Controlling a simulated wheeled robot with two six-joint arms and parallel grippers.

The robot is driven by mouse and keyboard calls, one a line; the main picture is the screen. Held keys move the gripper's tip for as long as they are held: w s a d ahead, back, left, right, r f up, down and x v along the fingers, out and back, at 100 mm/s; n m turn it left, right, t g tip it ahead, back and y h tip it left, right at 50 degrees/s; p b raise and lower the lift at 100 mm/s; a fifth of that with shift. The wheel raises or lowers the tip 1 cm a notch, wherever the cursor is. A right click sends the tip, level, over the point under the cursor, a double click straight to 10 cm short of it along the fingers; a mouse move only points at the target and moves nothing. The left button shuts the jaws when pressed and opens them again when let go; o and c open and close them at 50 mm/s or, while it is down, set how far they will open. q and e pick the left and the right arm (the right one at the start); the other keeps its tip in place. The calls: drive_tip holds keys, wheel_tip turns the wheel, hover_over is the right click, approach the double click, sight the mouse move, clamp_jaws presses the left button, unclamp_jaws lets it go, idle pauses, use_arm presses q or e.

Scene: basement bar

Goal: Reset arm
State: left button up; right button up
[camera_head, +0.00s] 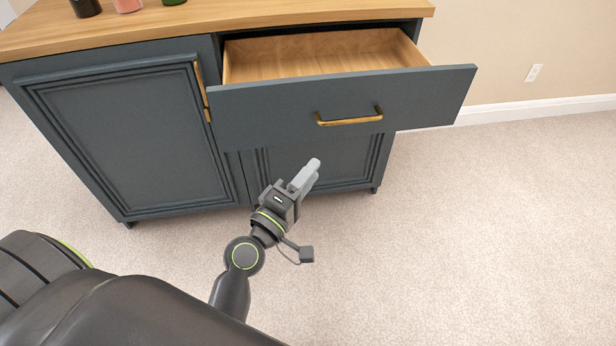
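My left gripper (308,175) is in the lower middle of the head view, in front of the cabinet and below the open drawer's front. Its grey fingers lie close together with no gap showing, and nothing is seen between them. It is apart from the gold drawer handle (349,119), which is above and to the right of it. My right gripper is not in view.
A dark blue-grey cabinet (122,135) with a wooden top (215,18) stands ahead. Its drawer (330,103) is pulled out and looks empty. Dark, pink and green items stand at the top's back left. Carpet (490,230) is clear on the right.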

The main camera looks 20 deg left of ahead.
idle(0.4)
